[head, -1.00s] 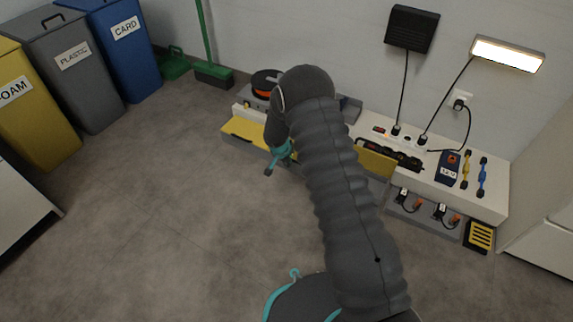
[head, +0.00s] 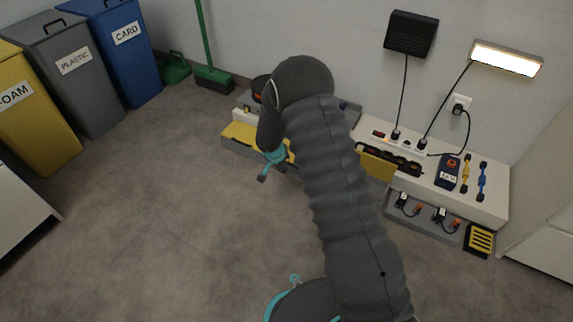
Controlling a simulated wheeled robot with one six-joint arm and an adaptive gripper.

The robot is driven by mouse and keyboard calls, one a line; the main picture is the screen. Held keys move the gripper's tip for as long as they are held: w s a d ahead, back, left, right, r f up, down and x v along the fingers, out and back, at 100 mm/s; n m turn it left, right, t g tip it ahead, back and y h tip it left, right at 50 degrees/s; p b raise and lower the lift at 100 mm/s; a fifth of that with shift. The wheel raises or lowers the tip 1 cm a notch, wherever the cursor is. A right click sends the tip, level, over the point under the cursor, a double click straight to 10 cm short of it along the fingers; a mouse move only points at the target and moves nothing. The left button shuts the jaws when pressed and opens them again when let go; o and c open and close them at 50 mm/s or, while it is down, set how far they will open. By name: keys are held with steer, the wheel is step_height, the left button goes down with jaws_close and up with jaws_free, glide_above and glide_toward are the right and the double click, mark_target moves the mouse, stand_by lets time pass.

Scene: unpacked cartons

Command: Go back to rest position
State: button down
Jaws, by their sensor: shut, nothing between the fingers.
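My arm rises from the lower right of the head view and bends over at its top, in front of the low white bench. My gripper (head: 265,177) hangs from the bent end, pointing down over the grey floor just in front of the yellow flap on the bench's left part. It is shut and holds nothing. Its fingertips are small in the view, and part of the wrist is hidden behind my arm.
The white bench (head: 488,204) carries a power strip and several tools. Yellow (head: 42,128), grey (head: 88,100) and blue (head: 138,70) bins stand at the left. A green broom (head: 208,45) leans on the wall. The left-middle floor (head: 150,220) is clear.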

steer(key=s+n+g+h, duration=0.15)
steer(key=s+n, duration=0.35)
steer(key=s, duration=0.6)
steer(key=s+d+r+t+y+p, duration=0.1)
steer(key=s+d+r+p, duration=0.2)
steer(key=s+r, duration=0.6)
steer(key=s+d+r+n+t+y+p, duration=0.1)
steer(key=s+d+r+p, duration=0.3)
steer(key=r, duration=2.1)
steer(key=s+d+r+n+t+y+p, duration=0.1)
steer(key=s+d+r+p, duration=0.2)
steer(key=s+r, duration=1.1)
step_height(320, 180, up, 4)
steer(key=shift+d+r+t+y+p, duration=0.1)
steer(key=shift+d+t+y+p, duration=0.25)
steer(key=shift+d, duration=0.5)
